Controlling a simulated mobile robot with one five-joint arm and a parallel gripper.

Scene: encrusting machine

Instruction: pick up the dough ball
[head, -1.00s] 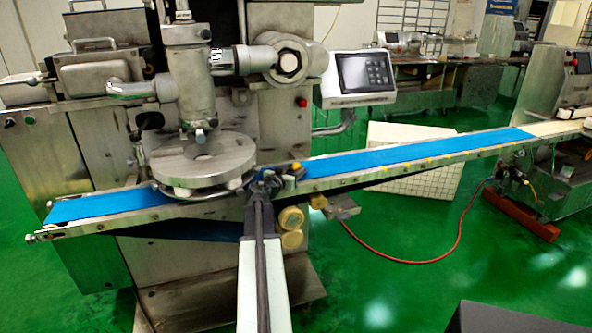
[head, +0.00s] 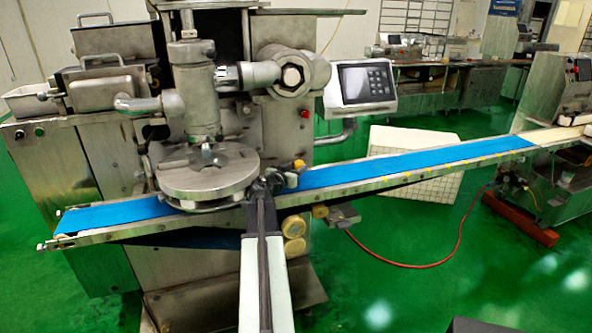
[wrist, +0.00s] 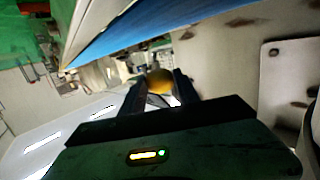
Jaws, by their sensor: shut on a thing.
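The dough ball (wrist: 160,80) looks yellow-brown and round in the wrist view, held between the two dark fingers of my gripper (wrist: 160,93). In the head view the ball (head: 299,164) is a small orange-brown spot at the tip of my gripper (head: 288,178). My gripper is shut on it and sits by the blue conveyor belt (head: 400,161), just right of the round steel turntable (head: 205,178). The gap between the ball and the belt is hard to judge.
The encrusting machine (head: 110,165) stands close behind and left, with a control panel (head: 362,85) above the belt. Yellow-brown rollers (head: 294,238) sit under the belt frame.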

